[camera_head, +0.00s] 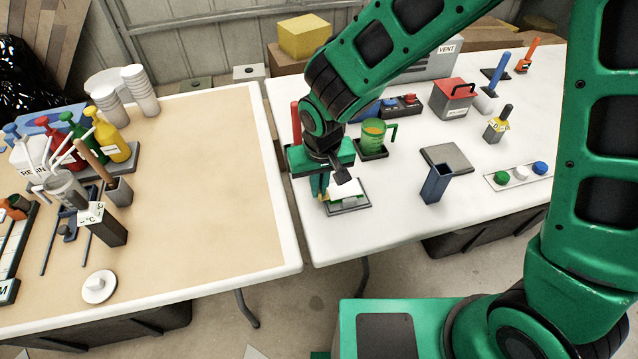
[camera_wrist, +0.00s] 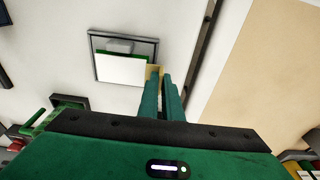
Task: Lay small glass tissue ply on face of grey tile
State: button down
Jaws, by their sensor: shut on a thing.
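My gripper (camera_head: 325,190) is over the near left part of the right table, fingers pointing down. It is shut on a small tan piece (camera_wrist: 154,71) at the fingertips, beside a white sheet, likely the glass tissue ply (camera_wrist: 121,70). The sheet also shows in the head view (camera_head: 343,189). A green strip (camera_wrist: 126,54) shows along one sheet edge. The sheet covers much of a dark-rimmed grey tray (camera_wrist: 93,48), with a grey block (camera_wrist: 119,46) partly visible, possibly the tile. I cannot tell whether the sheet touches it.
Another flat grey slab (camera_head: 446,157) lies to the right, near a blue-grey open holder (camera_head: 436,184). A green mug (camera_head: 374,136) stands behind my gripper. A gap separates this table from the tan-topped left table (camera_head: 210,170), whose right half is clear.

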jog(key=shift+f, duration=0.35)
dwell(0.3)
jog(key=c, duration=1.3)
grip_release()
jog(key=shift+r, duration=3.5)
